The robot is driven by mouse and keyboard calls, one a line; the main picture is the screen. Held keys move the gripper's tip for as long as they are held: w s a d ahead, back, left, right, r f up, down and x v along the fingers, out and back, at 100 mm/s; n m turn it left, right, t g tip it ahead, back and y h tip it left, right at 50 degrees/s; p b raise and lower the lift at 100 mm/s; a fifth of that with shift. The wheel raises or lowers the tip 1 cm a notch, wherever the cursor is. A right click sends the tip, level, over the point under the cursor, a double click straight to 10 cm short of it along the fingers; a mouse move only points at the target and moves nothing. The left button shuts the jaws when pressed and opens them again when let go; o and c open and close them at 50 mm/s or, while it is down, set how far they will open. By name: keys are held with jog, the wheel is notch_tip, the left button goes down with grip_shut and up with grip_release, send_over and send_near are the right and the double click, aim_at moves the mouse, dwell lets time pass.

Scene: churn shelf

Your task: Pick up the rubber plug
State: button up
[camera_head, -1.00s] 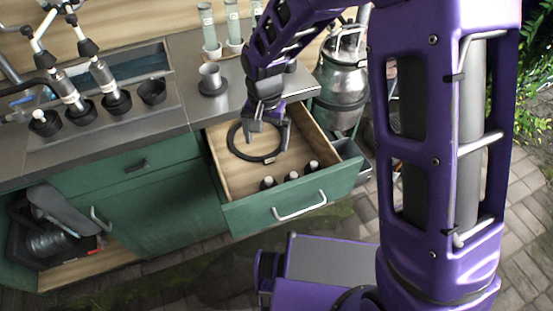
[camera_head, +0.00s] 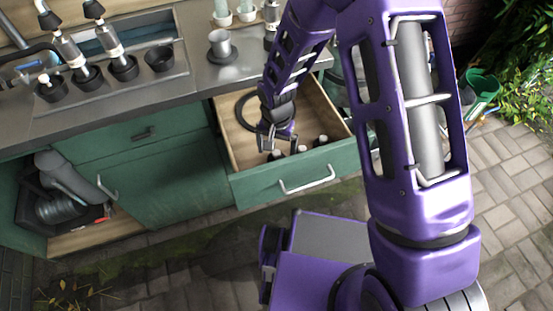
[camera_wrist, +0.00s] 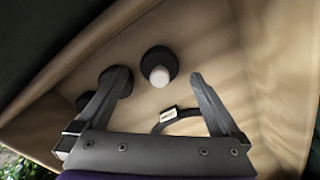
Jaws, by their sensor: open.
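Several small dark plugs with pale tops stand in a row near the front of the open drawer; one (camera_head: 322,140) shows at the right in the head view. In the wrist view, one dark plug with a whitish top (camera_wrist: 158,66) lies between the fingertip lines, just beyond them. A second plug (camera_wrist: 109,73) is partly hidden behind the left finger, and a third (camera_wrist: 82,100) is farther left. My gripper (camera_head: 276,146) is open and empty, low over the drawer beside the row; its fingers also show in the wrist view (camera_wrist: 159,82). Contact cannot be told.
A black ring (camera_head: 241,112) with a small tag lies farther back in the drawer. The wooden drawer (camera_head: 228,150) has raised walls close around my gripper. A metal cup (camera_head: 220,46) and dark holders (camera_head: 160,58) stand on the counter above. Paved floor lies in front.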

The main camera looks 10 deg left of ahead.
aim_at(277, 152)
notch_tip(277, 152, down, 3)
jog(key=shift+s+f, duration=0.1)
jog(key=shift+c, duration=0.3)
